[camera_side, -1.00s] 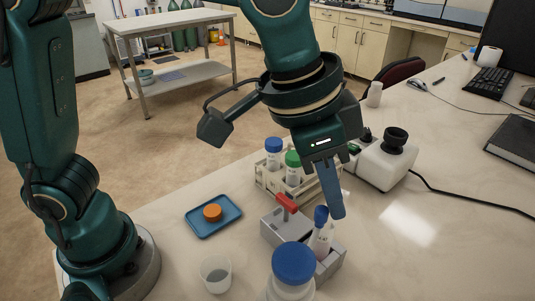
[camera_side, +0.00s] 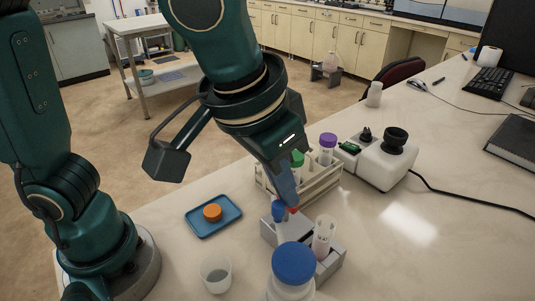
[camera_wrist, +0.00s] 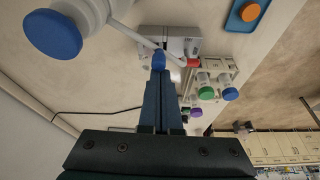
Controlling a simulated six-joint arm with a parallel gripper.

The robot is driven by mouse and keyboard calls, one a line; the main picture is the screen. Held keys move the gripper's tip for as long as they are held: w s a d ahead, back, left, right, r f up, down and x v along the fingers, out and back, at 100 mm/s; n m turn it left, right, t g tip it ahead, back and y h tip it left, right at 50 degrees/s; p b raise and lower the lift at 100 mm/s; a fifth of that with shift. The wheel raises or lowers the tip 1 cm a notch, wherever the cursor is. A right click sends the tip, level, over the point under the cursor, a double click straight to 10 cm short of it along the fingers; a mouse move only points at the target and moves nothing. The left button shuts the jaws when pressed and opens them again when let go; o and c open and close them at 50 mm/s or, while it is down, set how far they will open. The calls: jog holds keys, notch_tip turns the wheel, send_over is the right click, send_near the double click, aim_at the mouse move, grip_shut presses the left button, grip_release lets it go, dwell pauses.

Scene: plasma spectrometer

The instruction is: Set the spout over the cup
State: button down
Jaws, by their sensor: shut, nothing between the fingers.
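The cup (camera_side: 215,272) is small, clear and upright at the front left in the side view; it is not visible in the wrist view. A white bottle with a wide blue cap (camera_side: 293,263) stands right of it, and its cap (camera_wrist: 52,35) shows in the wrist view. A thin white tube (camera_wrist: 132,34), possibly the spout, runs from beside the bottle towards my fingertips.
A clear tube (camera_side: 323,235) stands at the grey block. Behind is a rack (camera_side: 325,183) of capped tubes, with a white device (camera_side: 385,165) to its right. A blue tray (camera_side: 200,228) holds an orange disc (camera_side: 212,212).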

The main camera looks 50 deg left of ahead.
jog(key=s+a+n+y, duration=0.1)
jog(key=s+a+n, duration=0.1)
jog(key=s, duration=0.4)
jog(key=shift+s+n, duration=0.25)
jog(key=shift+n, duration=0.65)
jog(key=shift+s+a, duration=0.1)
jog(key=shift+w+d, duration=0.25)
jog(key=shift+d, duration=0.5)
